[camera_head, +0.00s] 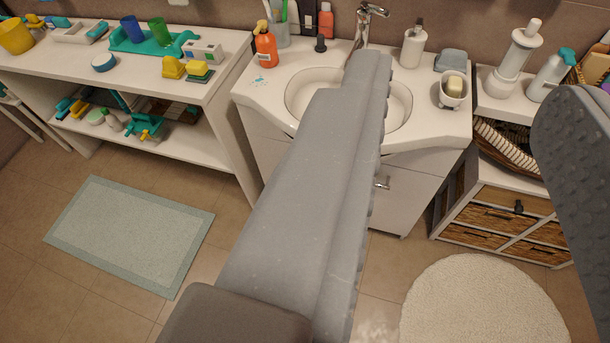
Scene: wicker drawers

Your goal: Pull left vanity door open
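The white vanity (428,152) with its sink stands in the middle of the view. A small part of its left front (268,152) shows beside my left finger, and most of the left door and any handle on it are hidden behind that finger. The right door (402,195) looks closed, with a small metal handle (382,183) near its inner edge. My gripper (463,82) is open, with one grey ridged finger across the middle of the view and the other at the right edge. I see nothing held between the fingers.
A white shelf unit (215,130) with toys stands at left. A wicker drawer unit (490,218) stands right of the vanity. A green mat (130,235) and a round white rug (480,300) lie on the tiled floor. Bottles and a soap cup (453,90) stand on the vanity top.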

